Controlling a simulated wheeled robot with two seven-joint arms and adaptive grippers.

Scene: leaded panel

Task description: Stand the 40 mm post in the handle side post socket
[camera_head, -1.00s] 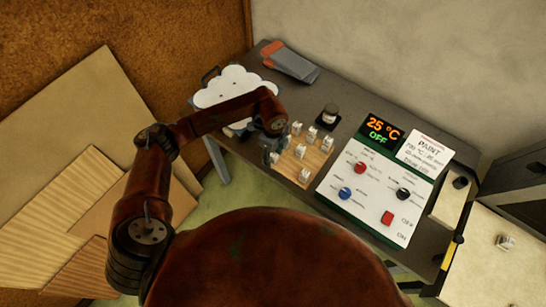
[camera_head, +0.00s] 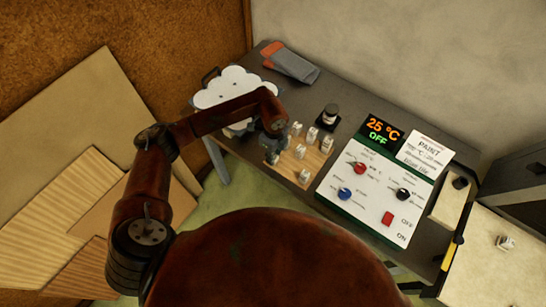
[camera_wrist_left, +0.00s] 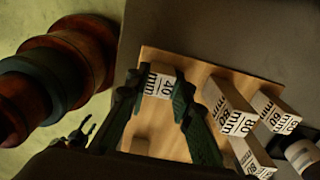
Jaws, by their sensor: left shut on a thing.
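The 40 mm post (camera_wrist_left: 159,83) is a pale block with a black "40 mm" label in the left wrist view. My left gripper (camera_wrist_left: 158,90) is shut on it, a dark finger on each side. The post is over the far edge of the wooden board (camera_wrist_left: 150,57); I cannot tell whether it still touches the board. In the head view my left gripper (camera_head: 271,150) is over the board's left end and mostly hides the post. I cannot make out the handle side post socket. My right gripper is not in view.
Other labelled posts stand close by on the board, one marked 80 mm (camera_wrist_left: 230,105) and one 60 mm (camera_wrist_left: 275,112). A dark jar (camera_head: 330,115), a control panel (camera_head: 375,185) and a white cloud-shaped piece (camera_head: 232,85) surround it. A pale slab (camera_head: 490,270) lies at right.

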